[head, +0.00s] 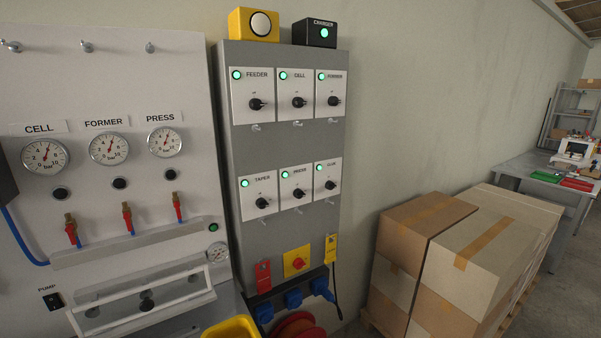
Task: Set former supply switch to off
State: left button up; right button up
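The former supply switch (334,101) is a black rotary knob on a white plate labelled FORMER, at the top right of the grey electrical panel (243,136) in the head view. A green lamp (321,77) on the plate's upper left is lit. The knob's handle points roughly sideways; its exact position is too small to read. Neither of my grippers shows in the head view.
FEEDER (256,104) and CELL (299,102) switches sit left of it; a second row, including TAPER (262,203), lies below. A gauge board (100,80) stands left.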

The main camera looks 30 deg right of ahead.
aim_at(332, 100)
jog(key=z, duration=1.25)
